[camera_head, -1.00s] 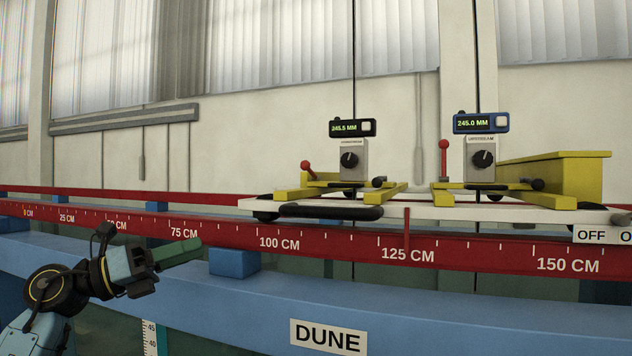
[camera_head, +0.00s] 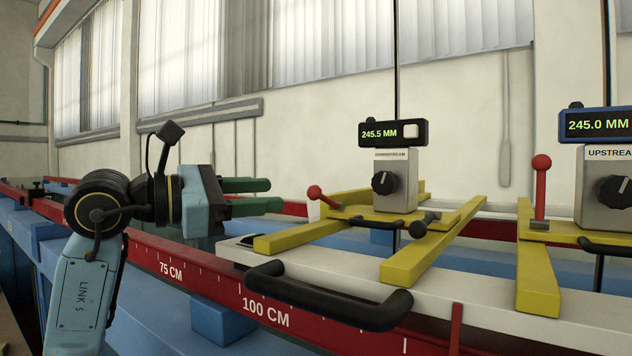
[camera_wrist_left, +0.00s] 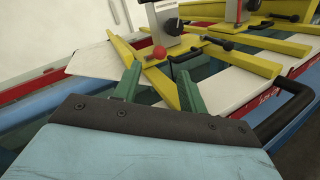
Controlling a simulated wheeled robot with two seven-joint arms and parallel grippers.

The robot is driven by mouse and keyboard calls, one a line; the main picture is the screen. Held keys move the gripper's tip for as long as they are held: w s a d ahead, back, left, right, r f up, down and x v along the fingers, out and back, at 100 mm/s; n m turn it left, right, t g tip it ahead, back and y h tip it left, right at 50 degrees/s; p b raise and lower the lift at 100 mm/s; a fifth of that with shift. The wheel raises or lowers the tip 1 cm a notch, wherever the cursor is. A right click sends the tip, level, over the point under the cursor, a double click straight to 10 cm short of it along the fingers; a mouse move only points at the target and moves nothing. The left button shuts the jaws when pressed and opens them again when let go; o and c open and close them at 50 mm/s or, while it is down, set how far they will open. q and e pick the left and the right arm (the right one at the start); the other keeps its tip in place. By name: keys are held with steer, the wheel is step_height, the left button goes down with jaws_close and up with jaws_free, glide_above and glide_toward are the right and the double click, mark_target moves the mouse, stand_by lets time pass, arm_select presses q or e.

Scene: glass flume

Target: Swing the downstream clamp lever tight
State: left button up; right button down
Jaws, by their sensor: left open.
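The downstream clamp lever (camera_head: 322,197) has a red ball knob and leans to the left at the base of the downstream gauge unit (camera_head: 397,182), whose display reads 245.5 MM. The red knob also shows in the left wrist view (camera_wrist_left: 159,52), just beyond my fingertips. My left gripper (camera_head: 268,195) is open and empty, its green fingers pointing right, a short way left of the knob. In the left wrist view the two fingers (camera_wrist_left: 158,88) are spread apart, with the knob ahead between their lines. The upstream lever (camera_head: 541,185) stands upright. My right gripper is not seen.
The white carriage (camera_head: 450,312) carries yellow bars (camera_head: 430,243) and a black handle (camera_head: 330,296) at its front edge. The upstream gauge unit (camera_head: 605,190) stands to the right. A red scale rail (camera_head: 205,275) runs below. Open air lies above the carriage's left end.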

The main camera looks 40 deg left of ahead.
mark_target(308, 191)
arm_select(q)
steer(key=p+x, duration=0.3)
steer(key=x, duration=0.5)
steer(key=shift+w+r, duration=0.1)
steer(key=shift+w, duration=0.15)
steer(key=shift+w+d+p, duration=0.15)
steer(key=shift+w+p, duration=0.1)
steer(key=shift+p, duration=0.1)
steer(key=shift+w, duration=0.1)
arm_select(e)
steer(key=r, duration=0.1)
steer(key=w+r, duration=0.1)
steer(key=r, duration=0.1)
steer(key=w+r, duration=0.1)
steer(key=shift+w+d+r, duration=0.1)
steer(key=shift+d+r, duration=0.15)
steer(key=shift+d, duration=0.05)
arm_select(q)
steer(key=shift+c, duration=0.2)
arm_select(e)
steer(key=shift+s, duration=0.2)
arm_select(q)
jaws_close()
